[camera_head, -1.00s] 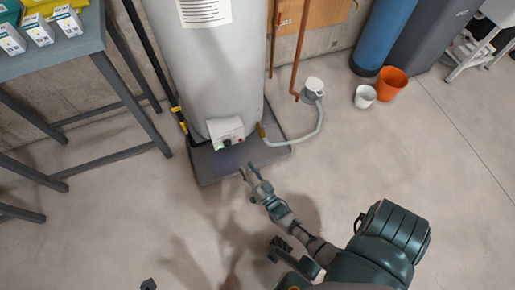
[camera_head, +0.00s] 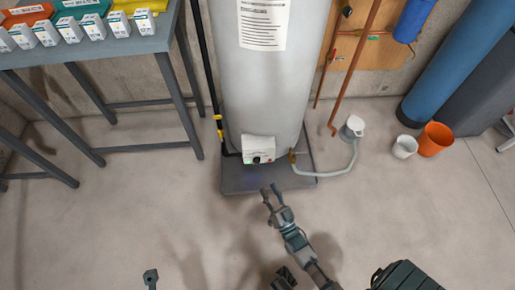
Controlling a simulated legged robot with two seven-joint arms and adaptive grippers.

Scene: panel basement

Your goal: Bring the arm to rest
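My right arm reaches up from the bottom edge, right of the middle. Its gripper (camera_head: 270,189) is at the front edge of the dark base plate (camera_head: 240,183) under the grey water heater, below the white control box (camera_head: 258,150). Its two fingers are apart with a gap between them, and nothing shows between them. A small grey part (camera_head: 151,277) at the bottom edge, left of the middle, may be the tip of my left gripper. The rest of my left arm is out of view.
The water heater (camera_head: 270,85) stands ahead, with a grey hose (camera_head: 335,170) at its right. A table (camera_head: 130,50) with small boxes stands at the left. The near floor is clear.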

